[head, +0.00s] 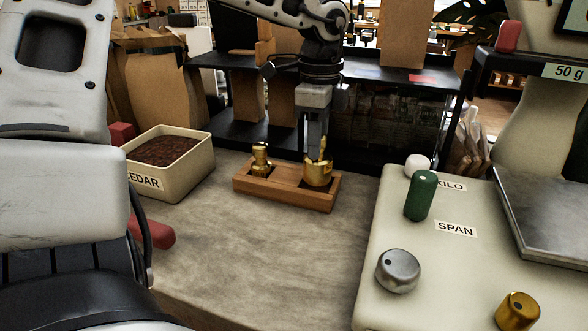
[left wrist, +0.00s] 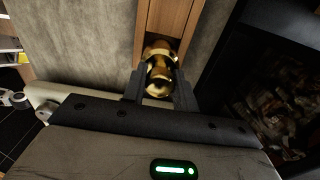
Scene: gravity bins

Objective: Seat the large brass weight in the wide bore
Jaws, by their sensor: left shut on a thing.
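The large brass weight (head: 318,177) is at the right end of a wooden block (head: 290,192) on the counter. Its base is at the level of the block's top; I cannot tell whether it is in the bore or just above it, and the wide bore is hidden. My left gripper (head: 319,152) points down from above and is shut on the weight's upper part. In the left wrist view the weight (left wrist: 158,78) is between the fingers, with the block (left wrist: 167,18) beyond. A smaller brass weight (head: 260,160) stands upright at the block's left end. My right gripper is not in view.
A CEDAR bin (head: 190,177) of brown material stands left of the block. A cream scale housing (head: 395,300) with a green knob (head: 421,195), a grey knob (head: 398,270) and a brass knob (head: 517,311) is at the right. A dark shelf rises behind.

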